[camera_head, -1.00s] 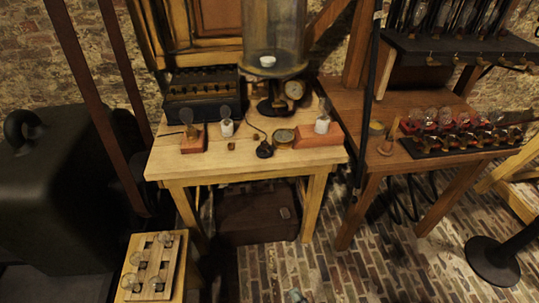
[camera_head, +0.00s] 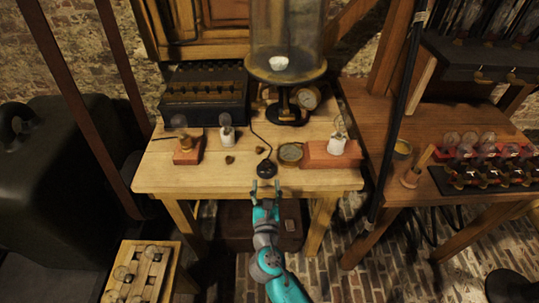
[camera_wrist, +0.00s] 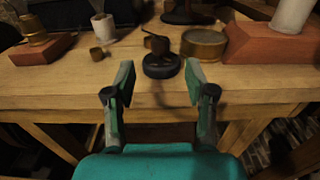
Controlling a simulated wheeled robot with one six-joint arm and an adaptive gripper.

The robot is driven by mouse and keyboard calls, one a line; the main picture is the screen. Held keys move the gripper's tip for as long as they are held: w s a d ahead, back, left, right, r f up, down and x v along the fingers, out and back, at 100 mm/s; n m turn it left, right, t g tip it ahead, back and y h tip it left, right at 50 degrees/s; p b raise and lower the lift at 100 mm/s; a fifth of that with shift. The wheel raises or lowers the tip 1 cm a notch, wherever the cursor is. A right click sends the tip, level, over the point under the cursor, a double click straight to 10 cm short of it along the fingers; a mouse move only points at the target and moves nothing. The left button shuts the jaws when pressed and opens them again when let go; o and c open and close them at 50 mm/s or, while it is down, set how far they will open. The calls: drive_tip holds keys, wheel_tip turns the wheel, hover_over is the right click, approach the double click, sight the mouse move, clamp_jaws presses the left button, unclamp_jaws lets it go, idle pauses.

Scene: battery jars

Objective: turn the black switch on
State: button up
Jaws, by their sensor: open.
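The black switch (camera_head: 266,168) is a small round black base with a short lever on top. It stands near the front edge of the light wooden table (camera_head: 215,180), and a thin cord runs back from it. In the wrist view the switch (camera_wrist: 161,64) sits straight ahead, just beyond the fingertips and centred between them. My gripper (camera_head: 266,184) is teal, open and empty, in front of the table's front edge. In the wrist view its two fingers (camera_wrist: 160,78) stand apart with nothing between them. I cannot tell exactly which way the lever is set.
A round brass dial (camera_head: 290,153) and a red block (camera_head: 332,154) with a white piece stand right of the switch. A small brass knob (camera_head: 229,160) and a bulb on a red base (camera_head: 187,152) are to its left. A glass bell jar (camera_head: 287,40) stands behind.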

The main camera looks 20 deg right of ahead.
sight(266, 165)
drive_tip(key=x, duration=1)
drive_tip(key=shift+w+d, duration=0.1)
drive_tip(key=shift+w, duration=0.15)
clamp_jaws()
